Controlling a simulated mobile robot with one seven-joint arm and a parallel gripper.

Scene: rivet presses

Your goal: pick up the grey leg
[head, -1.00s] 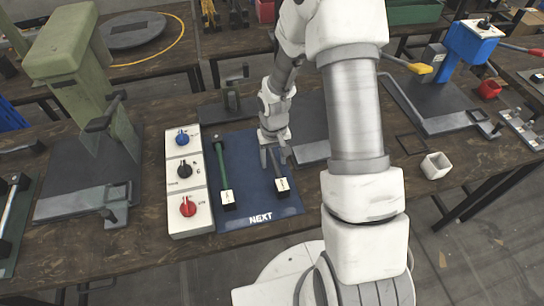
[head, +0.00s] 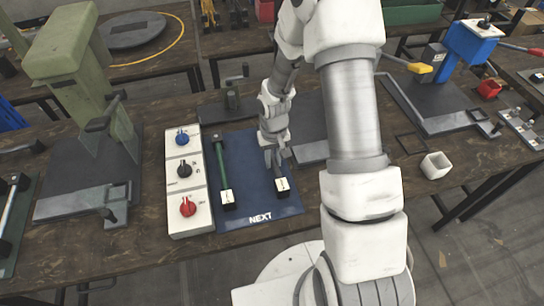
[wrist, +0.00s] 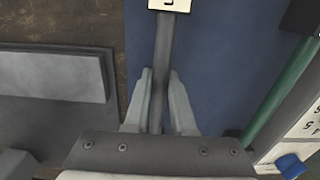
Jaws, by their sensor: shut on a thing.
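The grey leg (wrist: 164,45) is a thin rod with a white-labelled dark block at one end. Its block end (head: 283,186) shows on the right part of the blue mat marked NEXT (head: 255,205). My gripper (head: 278,160) is above the mat with its fingers pointing down. In the wrist view my gripper (wrist: 160,85) has one finger on each side of the rod and is shut on it. The far end of the rod is hidden under the gripper. I cannot tell whether the leg is clear of the mat.
A green leg (head: 221,165) lies on the mat's left part. A white control box (head: 188,190) with blue, black and red knobs stands left of the mat. A green press (head: 80,80) is further left.

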